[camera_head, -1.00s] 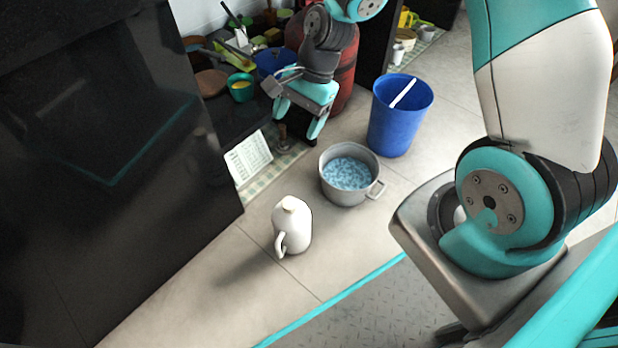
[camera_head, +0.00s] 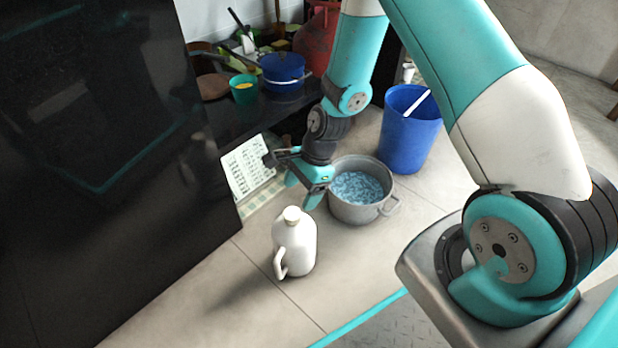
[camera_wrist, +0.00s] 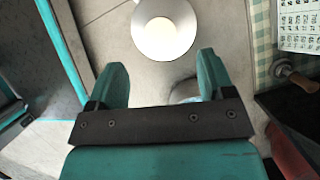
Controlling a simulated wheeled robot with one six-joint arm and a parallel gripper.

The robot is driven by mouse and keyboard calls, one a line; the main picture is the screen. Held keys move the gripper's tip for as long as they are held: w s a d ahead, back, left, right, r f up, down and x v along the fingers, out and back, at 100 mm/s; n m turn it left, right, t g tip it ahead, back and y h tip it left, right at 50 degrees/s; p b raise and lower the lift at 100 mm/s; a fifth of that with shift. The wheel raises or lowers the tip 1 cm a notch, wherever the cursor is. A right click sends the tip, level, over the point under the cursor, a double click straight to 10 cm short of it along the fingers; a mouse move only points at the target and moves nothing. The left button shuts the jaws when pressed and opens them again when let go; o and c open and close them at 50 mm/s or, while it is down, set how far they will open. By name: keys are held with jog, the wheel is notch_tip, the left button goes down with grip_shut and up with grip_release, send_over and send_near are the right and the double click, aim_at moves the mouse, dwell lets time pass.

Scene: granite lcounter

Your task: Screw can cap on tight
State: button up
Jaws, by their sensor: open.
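The white can (camera_head: 296,246) stands upright on the floor, its handle toward the lower left. A pale cap (camera_head: 292,214) sits on its neck; how tight it is cannot be told. My gripper (camera_head: 302,192) is above and a little behind the can, apart from it, fingers pointing down. In the wrist view the can (camera_wrist: 178,14) is at the top middle, with the round cap (camera_wrist: 160,33) facing the camera. The two fingers of my gripper (camera_wrist: 162,68) are spread and empty, and the cap lies beyond their tips.
A grey pot (camera_head: 356,212) with blue contents stands close behind the can, right of my gripper. A blue bin (camera_head: 408,135) is farther back. A printed sheet (camera_head: 247,167) leans at left beside a dark cabinet (camera_head: 100,170). The floor in front of the can is clear.

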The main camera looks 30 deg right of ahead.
aim_at(291, 213)
jog(key=b+x, duration=0.3)
jog(key=x, duration=0.4)
jog(key=shift+f, duration=0.1)
jog(key=c, duration=1)
jog(key=shift+o, duration=0.2)
jog(key=shift+s+r+m+p, duration=0.1)
jog(key=shift+r+m+p, duration=0.15)
jog(key=shift+m+p, duration=0.45)
jog(key=shift+f+m+t+p, duration=0.1)
jog(key=shift+m+t+p, duration=0.5)
jog(key=shift+m, duration=0.3)
jog(key=shift+f, duration=0.15)
